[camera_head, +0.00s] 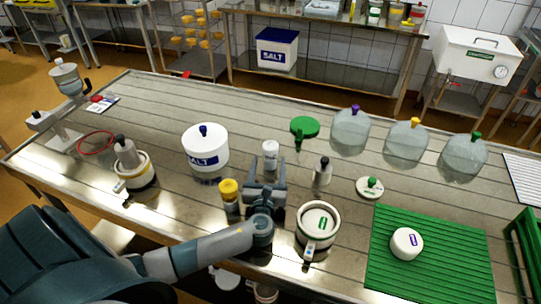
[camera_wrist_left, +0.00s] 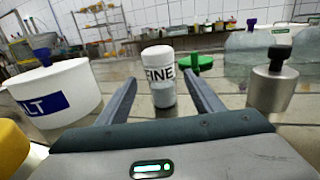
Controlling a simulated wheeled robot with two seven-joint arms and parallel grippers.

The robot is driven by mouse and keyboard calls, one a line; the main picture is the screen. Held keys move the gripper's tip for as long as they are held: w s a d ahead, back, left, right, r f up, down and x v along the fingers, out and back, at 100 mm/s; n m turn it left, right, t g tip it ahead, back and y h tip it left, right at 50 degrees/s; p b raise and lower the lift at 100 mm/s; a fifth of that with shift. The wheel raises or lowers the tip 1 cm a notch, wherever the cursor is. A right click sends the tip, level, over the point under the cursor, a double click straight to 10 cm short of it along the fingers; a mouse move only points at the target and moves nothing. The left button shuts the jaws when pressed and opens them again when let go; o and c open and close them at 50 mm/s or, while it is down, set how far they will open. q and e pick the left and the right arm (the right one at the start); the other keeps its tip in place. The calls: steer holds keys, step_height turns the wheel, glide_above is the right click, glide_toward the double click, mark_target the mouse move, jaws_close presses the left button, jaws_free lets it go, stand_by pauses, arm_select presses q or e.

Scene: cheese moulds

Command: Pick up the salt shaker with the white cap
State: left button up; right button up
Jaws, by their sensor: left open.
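The salt shaker with the white cap (camera_head: 270,157) stands upright on the slatted metal table in the head view. In the left wrist view this shaker (camera_wrist_left: 160,80) has a clear body with a "FINE" label. My left gripper (camera_head: 265,182) is open just in front of it. In the left wrist view the two fingers (camera_wrist_left: 161,88) point forward on either side of the shaker, with gaps visible. A shaker with a yellow cap (camera_head: 229,194) stands left of the gripper. My right gripper is not in view.
A white salt tub (camera_head: 205,150) stands to the left. A white mould (camera_head: 318,228) stands in front right. A green mat (camera_head: 430,277) holds a white cheese (camera_head: 406,243).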

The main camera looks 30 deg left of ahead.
mark_target(270, 160)
arm_select(q)
steer(key=shift+w, duration=0.1)
steer(key=shift+w+a+r+p, duration=0.1)
steer(key=shift+w+a+p, duration=0.25)
steer(key=shift+w+p, duration=0.2)
steer(key=p+x, duration=0.1)
steer(key=x, duration=0.1)
steer(key=shift+w+a, duration=0.2)
steer(key=shift+w, duration=0.15)
steer(key=shift+w+a+f, duration=0.2)
steer(key=shift+w+f, duration=0.05)
steer(key=shift+w, duration=0.15)
steer(key=c, duration=1.2)
